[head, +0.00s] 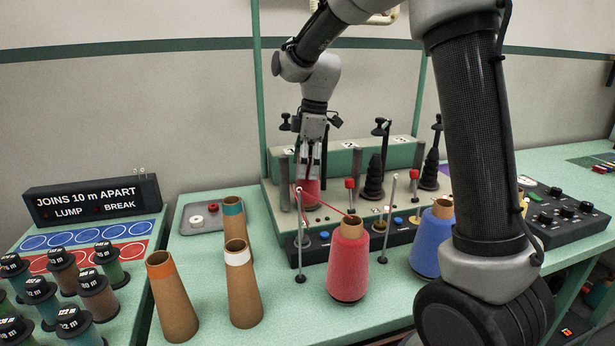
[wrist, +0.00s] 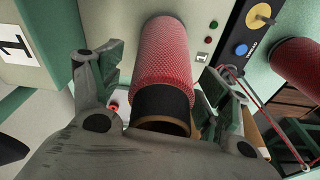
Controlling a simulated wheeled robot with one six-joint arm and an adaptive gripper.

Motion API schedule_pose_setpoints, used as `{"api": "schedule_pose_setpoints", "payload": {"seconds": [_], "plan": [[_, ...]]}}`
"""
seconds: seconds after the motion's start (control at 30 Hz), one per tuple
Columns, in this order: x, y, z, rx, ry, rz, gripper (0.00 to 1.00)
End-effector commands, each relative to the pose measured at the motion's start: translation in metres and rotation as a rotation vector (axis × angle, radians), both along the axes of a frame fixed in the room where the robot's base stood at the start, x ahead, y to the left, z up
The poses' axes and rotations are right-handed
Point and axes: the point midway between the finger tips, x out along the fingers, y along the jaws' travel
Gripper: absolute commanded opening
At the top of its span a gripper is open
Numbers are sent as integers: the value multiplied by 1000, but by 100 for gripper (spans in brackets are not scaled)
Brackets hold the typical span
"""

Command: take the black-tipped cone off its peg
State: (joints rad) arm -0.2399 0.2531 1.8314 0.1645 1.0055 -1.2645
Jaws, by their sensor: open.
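The black-tipped cone (wrist: 165,101) is wound with red yarn and has a black band below a brown rim at its near end. In the head view its red yarn (head: 311,194) shows low in front of the green machine, its tip hidden by my gripper (head: 314,165). My gripper is open above it, pointing down. In the wrist view the cone's black end lies between the two spread fingers (wrist: 157,88), with a finger on each side. I cannot tell whether they touch it. The peg inside the cone is hidden.
A red yarn cone (head: 348,265) and a blue one (head: 428,243) stand in front. A red thread runs from the red cone to a thin post (head: 300,235). Bare orange-, white- (head: 242,285) and teal-tipped cones stand left.

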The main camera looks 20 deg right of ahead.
Motion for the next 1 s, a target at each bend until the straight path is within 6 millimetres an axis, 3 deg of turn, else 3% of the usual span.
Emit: {"api": "schedule_pose_setpoints", "payload": {"seconds": [0.13,0.43,0.77,1.0], "plan": [[0,0,0,0,0,0,76],[0,0,0,0,0,0,22],[0,0,3,0,-1,0,22],[1,0,28,0,-4,-1,22]]}}
